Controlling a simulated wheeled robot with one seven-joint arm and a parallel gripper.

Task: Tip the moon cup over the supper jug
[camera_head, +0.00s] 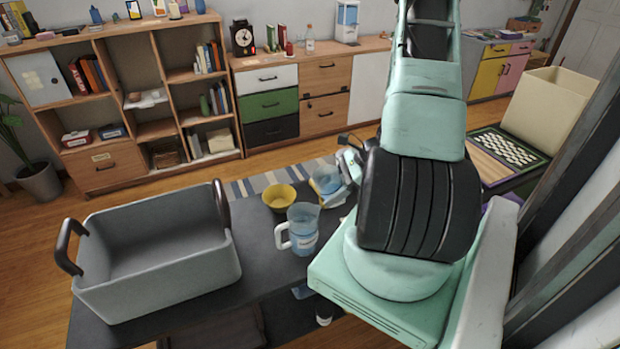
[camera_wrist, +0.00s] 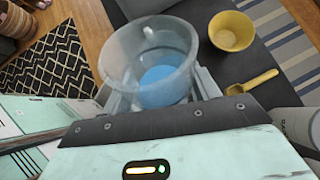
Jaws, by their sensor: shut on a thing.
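A clear cup, which I take to be the moon cup (camera_head: 325,181), is held by my gripper (camera_head: 347,170) just behind the jug. In the wrist view the same cup (camera_wrist: 148,50) sits between my fingers (camera_wrist: 155,98), its mouth toward the camera and something blue inside. In the head view it leans slightly at most; the exact tilt is unclear. A clear jug with a white handle, likely the supper jug (camera_head: 304,238), stands upright on the dark table (camera_head: 262,262), with a bluish tint inside. I cannot make the jug out in the wrist view.
A yellow bowl (camera_head: 279,197) stands left of the cup, and it also shows in the wrist view (camera_wrist: 231,32). A yellow spoon (camera_wrist: 250,83) lies near the bowl. A large grey bin with brown handles (camera_head: 165,273) fills the table's left end.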

